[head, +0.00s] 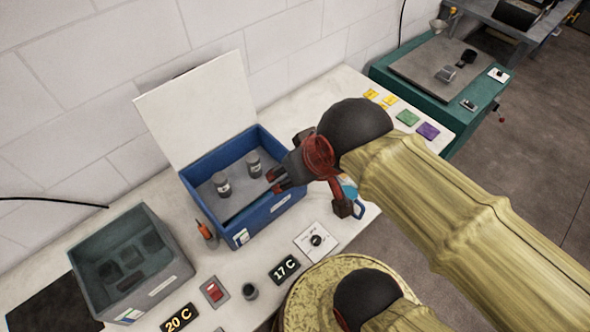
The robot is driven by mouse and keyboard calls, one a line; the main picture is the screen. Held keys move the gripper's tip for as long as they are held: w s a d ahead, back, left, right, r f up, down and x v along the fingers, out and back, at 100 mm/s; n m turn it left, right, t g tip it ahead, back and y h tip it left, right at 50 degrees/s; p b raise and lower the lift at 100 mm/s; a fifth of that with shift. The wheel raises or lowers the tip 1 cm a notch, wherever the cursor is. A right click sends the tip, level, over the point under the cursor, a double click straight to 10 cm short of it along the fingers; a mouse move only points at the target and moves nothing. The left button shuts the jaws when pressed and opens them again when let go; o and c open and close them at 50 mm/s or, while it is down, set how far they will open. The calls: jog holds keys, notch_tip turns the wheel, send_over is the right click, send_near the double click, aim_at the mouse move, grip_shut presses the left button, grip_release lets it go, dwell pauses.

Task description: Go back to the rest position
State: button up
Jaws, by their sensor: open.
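Nothing shows between the fingers. Two small grey jars with pale labels, a left jar (222,184) and a right jar (254,163), stand upright inside the box. The right jar is a little left of the fingertips and looks apart from them. My arm reaches in from the lower right and hides part of the bench's right side. A blue-handled item (350,189) shows partly behind my gripper.
The blue box's white lid (197,108) stands open against the wall. A grey bin (130,262) is at left. An orange tool (206,232), a red switch (213,291), a dial plate (316,241) and "17 C" (284,269) and "20 C" (178,318) displays line the front. A green table (440,90) stands beyond.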

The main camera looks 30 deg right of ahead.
jog(key=shift+f, duration=0.15)
notch_tip(320, 180, down, 4)
jog(key=b, duration=0.4)
jog(key=shift+f+b, duration=0.25)
jog(key=shift+b, duration=0.15)
jog(key=shift+c, duration=1.1)
